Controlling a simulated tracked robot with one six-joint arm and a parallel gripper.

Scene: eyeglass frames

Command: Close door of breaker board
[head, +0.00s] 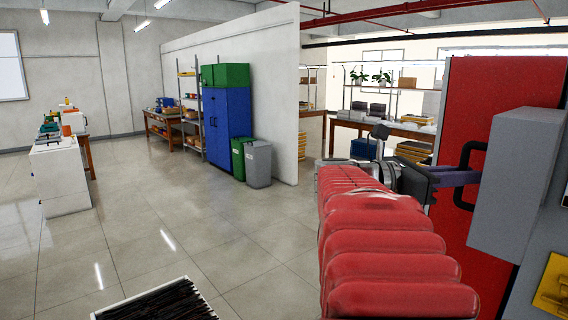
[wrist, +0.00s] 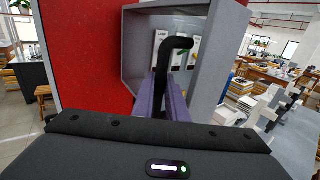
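The breaker board is a grey box (head: 513,185) on a red panel at the right of the head view. In the wrist view its inside shows, with pale breaker parts (wrist: 191,52) at the back, so it stands open. A black bar handle (head: 466,160) stands out on the near side; it also shows in the wrist view (wrist: 180,43). My gripper (head: 470,177) has purple fingers, seen in the wrist view (wrist: 164,98) close together with the handle's bar between them. They look shut on it.
The red panel (head: 485,90) rises behind the box. A yellow item (head: 550,285) lies at the lower right. A dark-filled tray (head: 160,302) is at the bottom of the head view. The tiled floor (head: 190,220) to the left is clear.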

